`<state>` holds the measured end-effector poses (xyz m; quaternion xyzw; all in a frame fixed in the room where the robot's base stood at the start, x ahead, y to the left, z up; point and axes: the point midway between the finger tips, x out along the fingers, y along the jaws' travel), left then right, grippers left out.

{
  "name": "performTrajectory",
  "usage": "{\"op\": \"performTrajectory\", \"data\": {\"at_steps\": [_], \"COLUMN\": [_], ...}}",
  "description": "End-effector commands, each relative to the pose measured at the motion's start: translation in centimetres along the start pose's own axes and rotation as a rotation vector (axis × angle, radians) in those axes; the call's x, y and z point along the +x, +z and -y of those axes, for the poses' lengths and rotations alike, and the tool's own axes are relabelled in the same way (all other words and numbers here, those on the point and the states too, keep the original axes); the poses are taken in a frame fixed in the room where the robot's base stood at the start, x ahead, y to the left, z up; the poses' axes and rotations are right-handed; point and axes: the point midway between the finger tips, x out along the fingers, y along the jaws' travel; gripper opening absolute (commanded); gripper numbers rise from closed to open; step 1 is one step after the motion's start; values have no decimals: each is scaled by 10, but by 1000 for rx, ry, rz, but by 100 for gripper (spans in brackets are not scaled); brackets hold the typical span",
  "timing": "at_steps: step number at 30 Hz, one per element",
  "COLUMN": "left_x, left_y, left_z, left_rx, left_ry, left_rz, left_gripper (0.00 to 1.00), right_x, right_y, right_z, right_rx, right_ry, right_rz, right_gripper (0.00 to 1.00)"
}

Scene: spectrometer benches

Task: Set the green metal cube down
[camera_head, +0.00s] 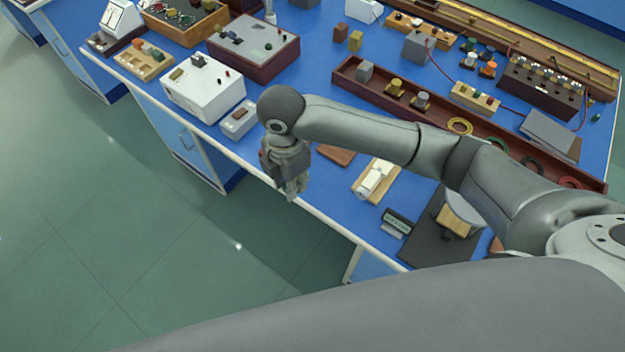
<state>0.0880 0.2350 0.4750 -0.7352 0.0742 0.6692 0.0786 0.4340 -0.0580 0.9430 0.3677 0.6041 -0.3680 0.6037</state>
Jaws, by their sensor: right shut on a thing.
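My right gripper (291,186) hangs with its fingers pointing down at the near long edge of the blue bench (318,172). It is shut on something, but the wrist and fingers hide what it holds. I cannot make out a green metal cube anywhere in this view. I cannot tell how far the fingertips are above the bench edge or whether they are over the top or just outside it. My left gripper is not in view.
Close by are a small white box (238,120), a brown slab (337,154) and a white device on a wooden base (364,194). A long brown tray (446,112) holds several parts. Brown (340,32) and yellowish (355,41) blocks stand farther back. Bare blue surface lies around them.

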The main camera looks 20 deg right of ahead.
Motion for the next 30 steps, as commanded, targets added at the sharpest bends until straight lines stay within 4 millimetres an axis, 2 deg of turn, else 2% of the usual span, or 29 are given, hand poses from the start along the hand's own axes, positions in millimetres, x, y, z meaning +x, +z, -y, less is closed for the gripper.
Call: {"op": "performTrajectory", "data": {"at_steps": [1,6,15,19,23,30], "left_x": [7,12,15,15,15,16], "left_y": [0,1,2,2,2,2], "left_z": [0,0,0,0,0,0], "left_rx": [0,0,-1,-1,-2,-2], "left_ry": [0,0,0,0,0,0], "left_rz": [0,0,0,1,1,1], "left_gripper": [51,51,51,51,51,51], "right_x": [-4,-17,-26,-27,-30,-41], "right_y": [-13,-41,-57,-55,-45,-13], "right_z": [-3,-6,-8,-7,-4,11], "right_rx": [-5,-2,2,20,112,463], "right_ry": [6,3,1,1,1,1], "right_rz": [-2,0,1,1,0,-5], "right_gripper": [0,0,0,0,0,0]}}
